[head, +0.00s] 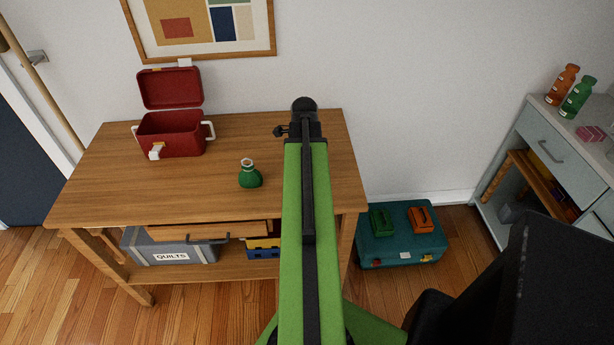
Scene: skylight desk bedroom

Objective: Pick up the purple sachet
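I see no purple sachet in the head view. A small green sachet (250,176) with a tied, pale-topped neck stands on the wooden table, left of my arm. My green and black arm reaches up the middle of the picture over the table. Its far end is a dark joint with a small black part sticking out to the left. I cannot make out any gripper fingers; they are out of sight. My arm hides part of the table's right side.
An open red box (172,137) stands on the wooden table (105,190); its inside is mostly hidden. Below are a grey QUILTS bin (200,250) and a partly open drawer. A grey cabinet (545,130) with bottles stands right.

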